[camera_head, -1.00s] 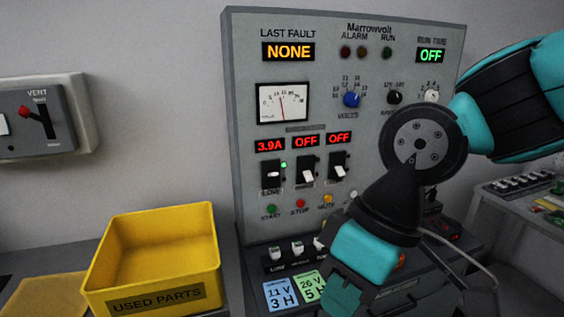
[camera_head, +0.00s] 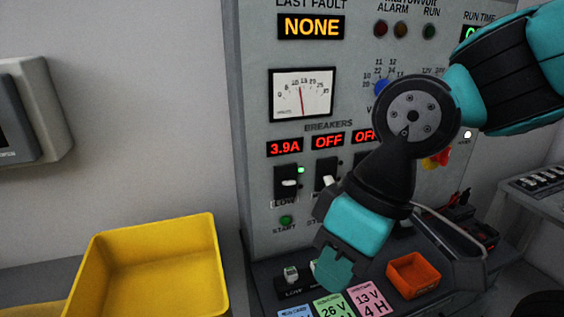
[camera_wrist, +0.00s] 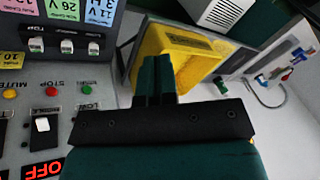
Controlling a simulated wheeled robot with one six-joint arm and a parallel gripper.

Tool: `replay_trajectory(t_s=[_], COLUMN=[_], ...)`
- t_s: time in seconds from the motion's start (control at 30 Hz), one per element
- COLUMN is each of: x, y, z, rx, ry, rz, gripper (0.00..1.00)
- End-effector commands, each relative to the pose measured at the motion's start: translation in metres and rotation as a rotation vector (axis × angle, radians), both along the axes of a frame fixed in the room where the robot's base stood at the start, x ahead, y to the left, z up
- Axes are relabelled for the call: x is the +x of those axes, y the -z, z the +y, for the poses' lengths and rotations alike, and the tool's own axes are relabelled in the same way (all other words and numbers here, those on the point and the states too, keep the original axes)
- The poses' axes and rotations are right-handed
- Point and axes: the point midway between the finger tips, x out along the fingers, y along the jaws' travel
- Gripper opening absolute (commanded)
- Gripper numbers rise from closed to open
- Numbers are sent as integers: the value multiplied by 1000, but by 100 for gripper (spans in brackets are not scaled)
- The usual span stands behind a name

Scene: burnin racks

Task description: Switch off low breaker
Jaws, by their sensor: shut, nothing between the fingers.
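The low breaker (camera_head: 287,182) is the leftmost rocker in the breaker row on the grey panel. Its display (camera_head: 285,148) reads 3.9A, and a small green lamp (camera_head: 300,170) beside it is lit. In the wrist view the panel appears upside down; the LOW label (camera_wrist: 88,105) shows, but my gripper hides most of the breaker. My gripper (camera_head: 332,276) is shut and empty, pointing down in front of the panel, below and right of the low breaker, apart from it. Its shut fingers also show in the wrist view (camera_wrist: 156,78).
The middle breaker (camera_head: 326,176) beside it reads OFF; my arm partly covers the right one. A green START button (camera_head: 286,220) sits below the low breaker. A yellow bin (camera_head: 150,222) stands left, and an orange tray (camera_head: 414,274) lies right on the ledge.

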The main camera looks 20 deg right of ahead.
Motion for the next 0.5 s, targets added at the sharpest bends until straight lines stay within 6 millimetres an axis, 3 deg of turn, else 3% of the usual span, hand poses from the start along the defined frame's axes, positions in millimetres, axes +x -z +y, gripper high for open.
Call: replay_trajectory(t_s=[0.27,0.37,0.5], x=[9,46,128], y=[-6,-25,-55], z=[-1,-5,-18], rx=[-9,-51,-144], ry=[21,118,340], rz=[-4,-21,-70], gripper=[0,0,0])
